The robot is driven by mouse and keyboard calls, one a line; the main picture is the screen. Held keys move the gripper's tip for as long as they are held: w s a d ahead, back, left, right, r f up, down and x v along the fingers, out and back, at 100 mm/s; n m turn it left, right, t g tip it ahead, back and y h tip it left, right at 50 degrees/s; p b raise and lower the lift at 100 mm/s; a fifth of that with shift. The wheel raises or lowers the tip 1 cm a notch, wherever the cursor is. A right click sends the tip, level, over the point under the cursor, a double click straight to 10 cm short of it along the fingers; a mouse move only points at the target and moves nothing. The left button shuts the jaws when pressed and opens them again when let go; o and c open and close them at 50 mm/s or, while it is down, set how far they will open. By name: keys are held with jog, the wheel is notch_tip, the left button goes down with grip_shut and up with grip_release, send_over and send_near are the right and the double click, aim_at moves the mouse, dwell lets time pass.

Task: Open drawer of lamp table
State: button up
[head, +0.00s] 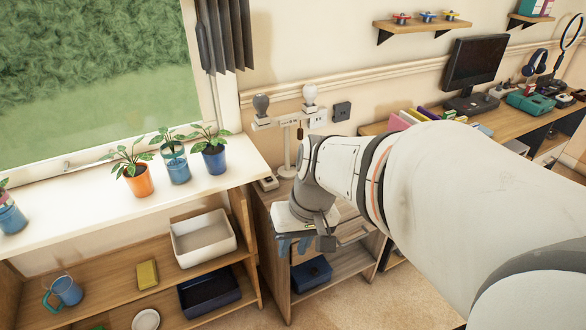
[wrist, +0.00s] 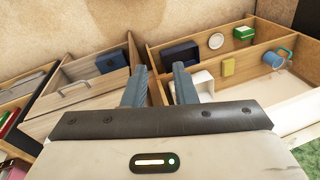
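The lamp table (head: 262,222) is a wooden unit between the window shelf and the desk, with a two-bulb lamp (head: 287,140) standing on it. My arm hides much of its top and front. Its drawer handle (head: 353,239) shows right of my gripper, and also in the upside-down wrist view (wrist: 75,88), left of my fingers. The drawer front (wrist: 88,95) looks closed. My gripper (head: 294,246) is over the table's front left part; in the wrist view its two blue-grey fingers (wrist: 160,75) are apart with nothing between them.
A blue box (head: 311,273) sits on the table's open shelf below the drawer. The window shelf unit (head: 90,202) at left holds potted plants, a white bin (head: 203,238) and a dark tray (head: 209,291). Carpet (head: 345,307) in front is clear. The desk (head: 500,125) is at right.

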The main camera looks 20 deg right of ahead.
jog(key=w+d+f+m+t+y+b, duration=0.1)
jog(key=w+d+f+m+y+b, duration=0.15)
jog(key=w+f+y+b, duration=0.4)
jog(key=w+d+f+m+t+y+b, duration=0.1)
jog(key=w+f+m+t+b, duration=0.2)
jog(key=f, duration=0.7)
jog(key=m+t+h+b, duration=0.8)
jog(key=m+t+b, duration=0.3)
jog(key=b, duration=0.2)
send_near(355, 239)
jog(key=shift+n, duration=0.25)
jog(key=w, duration=0.3)
jog(key=w+f, duration=0.1)
jog(key=w, duration=0.2)
jog(key=w+a+f, duration=0.1)
jog(key=w, duration=0.3)
jog(key=shift+a+f, duration=0.1)
jog(key=shift+f, duration=0.05)
jog(key=shift+c, duration=0.5)
grip_shut()
jog(key=shift+s, duration=0.1)
